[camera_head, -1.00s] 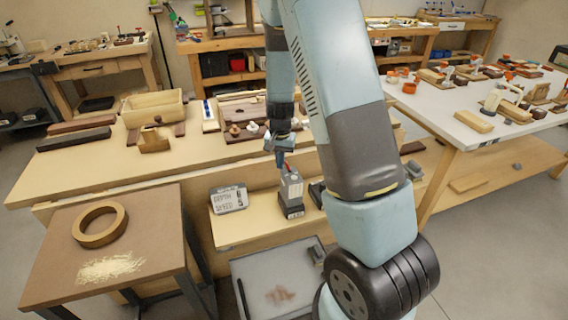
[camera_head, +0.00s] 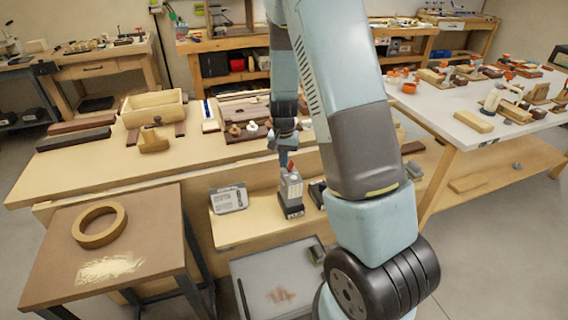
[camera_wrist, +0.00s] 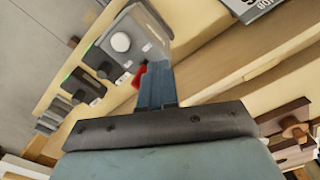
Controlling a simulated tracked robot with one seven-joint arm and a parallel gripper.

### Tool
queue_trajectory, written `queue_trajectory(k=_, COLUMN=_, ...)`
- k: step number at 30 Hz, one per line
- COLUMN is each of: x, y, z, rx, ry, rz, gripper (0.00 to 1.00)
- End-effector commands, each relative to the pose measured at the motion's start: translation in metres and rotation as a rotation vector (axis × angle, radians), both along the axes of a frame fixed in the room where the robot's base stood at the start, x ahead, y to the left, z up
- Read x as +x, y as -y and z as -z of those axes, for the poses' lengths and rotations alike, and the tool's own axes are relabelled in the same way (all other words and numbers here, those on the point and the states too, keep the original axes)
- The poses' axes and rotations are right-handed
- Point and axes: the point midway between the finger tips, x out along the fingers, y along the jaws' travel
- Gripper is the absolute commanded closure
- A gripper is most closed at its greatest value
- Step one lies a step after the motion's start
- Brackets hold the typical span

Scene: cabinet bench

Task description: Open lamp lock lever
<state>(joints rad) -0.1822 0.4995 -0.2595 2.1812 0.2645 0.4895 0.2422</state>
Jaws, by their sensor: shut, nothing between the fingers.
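The lamp (camera_head: 291,192) is a small grey block with a dark base, standing upright on the low wooden shelf. A red lever (camera_head: 291,166) sticks up at its top. In the wrist view the lamp (camera_wrist: 128,40) is at upper left, with a pale round knob, and the red lever (camera_wrist: 139,77) is just left of my fingers. My gripper (camera_head: 284,157) is shut and empty, pointing down at the lamp's top. In the wrist view my blue fingertips (camera_wrist: 158,70) are beside the lever and partly hide it. I cannot tell whether they touch it.
A grey labelled case (camera_head: 229,199) stands left of the lamp, and a dark object (camera_head: 318,194) is close on its right. The workbench (camera_head: 90,175) rises behind the shelf. A grey tray (camera_head: 262,285) is below in front.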

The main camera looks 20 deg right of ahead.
Motion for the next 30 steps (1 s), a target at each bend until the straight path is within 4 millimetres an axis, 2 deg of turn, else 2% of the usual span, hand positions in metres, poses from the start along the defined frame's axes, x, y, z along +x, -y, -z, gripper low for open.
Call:
queue_trajectory(k=22, x=0.000, y=-0.010, z=-0.019, rx=0.000, ry=0.001, rz=0.000, gripper=1.00)
queue_trajectory(k=30, x=0.000, y=-0.011, z=-0.036, rx=0.000, ry=0.001, rz=-0.001, gripper=1.00)
